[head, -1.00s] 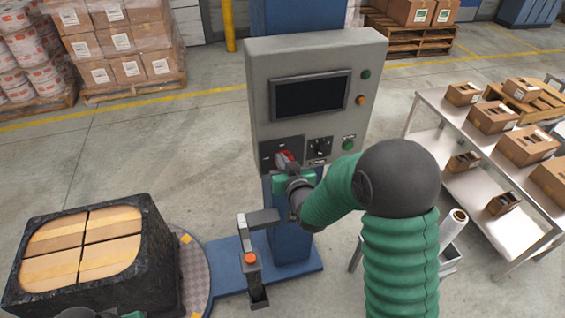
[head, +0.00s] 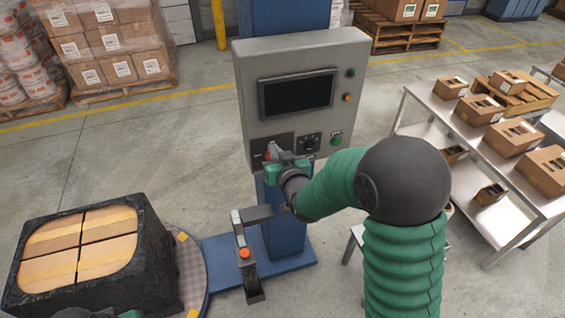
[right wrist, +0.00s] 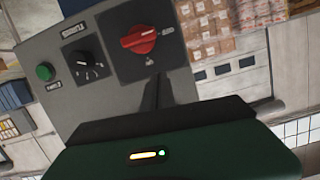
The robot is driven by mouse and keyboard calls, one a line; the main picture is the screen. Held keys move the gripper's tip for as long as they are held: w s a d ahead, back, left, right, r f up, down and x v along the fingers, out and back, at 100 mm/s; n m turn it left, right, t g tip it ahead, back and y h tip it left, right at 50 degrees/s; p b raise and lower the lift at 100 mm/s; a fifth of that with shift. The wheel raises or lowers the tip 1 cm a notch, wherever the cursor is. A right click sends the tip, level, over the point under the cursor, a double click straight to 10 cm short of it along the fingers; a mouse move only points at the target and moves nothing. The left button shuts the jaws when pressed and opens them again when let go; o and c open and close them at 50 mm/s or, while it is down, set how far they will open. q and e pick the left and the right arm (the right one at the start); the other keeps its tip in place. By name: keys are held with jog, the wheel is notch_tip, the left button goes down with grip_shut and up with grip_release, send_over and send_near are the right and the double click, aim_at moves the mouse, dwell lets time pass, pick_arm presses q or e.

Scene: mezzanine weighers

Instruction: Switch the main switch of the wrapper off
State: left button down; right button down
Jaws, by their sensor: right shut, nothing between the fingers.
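The wrapper's grey control panel (head: 345,75) stands on a blue column. Its main switch, a red rotary knob on a dark plate, is at the panel's lower left; in the head view only a sliver of red (head: 267,156) shows beside my right gripper (head: 275,150). In the right wrist view the red knob (right wrist: 138,40) is plain, its handle lying roughly crosswise toward a small label. My right gripper's dark fingers (right wrist: 157,92) are shut and empty, just below the knob in that picture. I cannot tell whether they touch it.
A black selector dial (head: 309,144) and green button (head: 336,141) sit right of the switch. An arm with an orange-red button (head: 244,253) stands below the panel. A wrapped pallet load (head: 150,250) is at left, a table with cartons (head: 415,95) at right.

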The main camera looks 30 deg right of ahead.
jog(key=b+v, duration=0.1)
jog(key=v, duration=0.6)
jog(key=shift+a+f, duration=0.15)
jog(key=shift+f, duration=0.05)
jog(key=s+a+f+n+g+y, duration=0.1)
jog(key=s+a+f+g, duration=0.2)
jog(key=s+f+g, duration=0.3)
jog(key=s+a+f+n+g+y, duration=0.1)
jog(key=s+a+f+g, duration=0.2)
jog(key=s+f+g, duration=0.3)
jog(key=s+f, duration=0.3)
jog(key=s, duration=0.3)
jog(key=shift+s+n, duration=0.2)
jog(key=shift+n, duration=0.1)
